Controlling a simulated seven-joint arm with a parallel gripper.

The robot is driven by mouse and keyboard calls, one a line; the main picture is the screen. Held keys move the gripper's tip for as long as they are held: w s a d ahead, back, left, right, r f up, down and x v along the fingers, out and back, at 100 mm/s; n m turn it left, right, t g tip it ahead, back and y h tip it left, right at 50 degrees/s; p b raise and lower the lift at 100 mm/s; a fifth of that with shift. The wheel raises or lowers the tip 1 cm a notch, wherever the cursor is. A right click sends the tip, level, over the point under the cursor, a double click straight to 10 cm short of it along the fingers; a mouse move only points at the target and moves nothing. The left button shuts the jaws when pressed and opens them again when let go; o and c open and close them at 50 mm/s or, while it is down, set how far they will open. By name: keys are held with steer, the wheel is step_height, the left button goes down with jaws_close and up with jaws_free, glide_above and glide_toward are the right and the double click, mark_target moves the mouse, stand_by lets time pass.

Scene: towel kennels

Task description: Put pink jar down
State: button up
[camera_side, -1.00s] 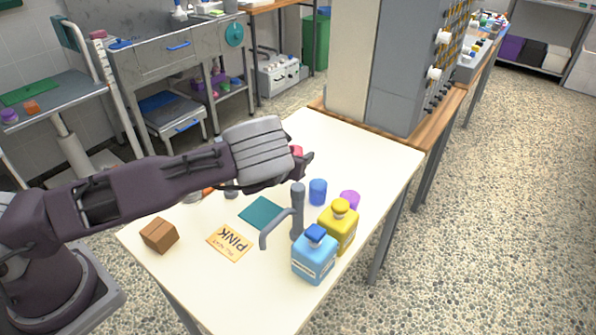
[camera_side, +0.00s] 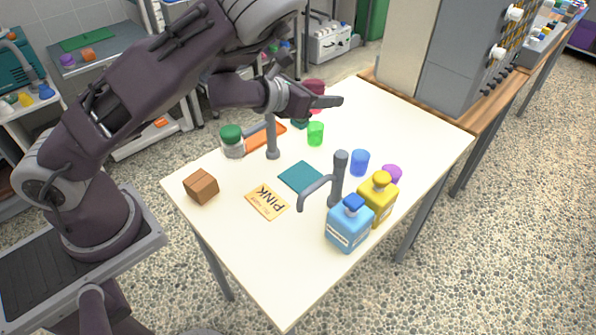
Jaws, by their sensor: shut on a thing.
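The pink jar (camera_side: 315,87) is in my gripper (camera_side: 326,101), over the far part of the white table (camera_side: 415,145). The dark fingers cross in front of it, with pink showing above and a little below them. My gripper is shut on the jar, which looks upright. I cannot tell whether its base touches the table. A card reading PINK (camera_side: 267,202) lies near the table's left front. A teal square (camera_side: 301,178) lies flat beside it.
A green-lidded jar (camera_side: 232,143), orange flat piece (camera_side: 266,136), grey post (camera_side: 271,140), green cup (camera_side: 315,134) and blue cup (camera_side: 360,163) stand around. A hooked post (camera_side: 338,180), blue bottle (camera_side: 349,226), yellow bottle (camera_side: 378,200) and brown block (camera_side: 201,187) are nearer. The front corner is clear.

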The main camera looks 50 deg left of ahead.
glide_above(311, 171)
step_height(311, 171, down, 10)
steer(key=shift+m+h, duration=0.5)
steer(key=shift+h, duration=0.1)
step_height(311, 171, down, 10)
steer(key=shift+r, duration=0.25)
steer(key=shift+f, duration=0.1)
steer(key=o, duration=1.3)
steer(key=shift+o, duration=0.2)
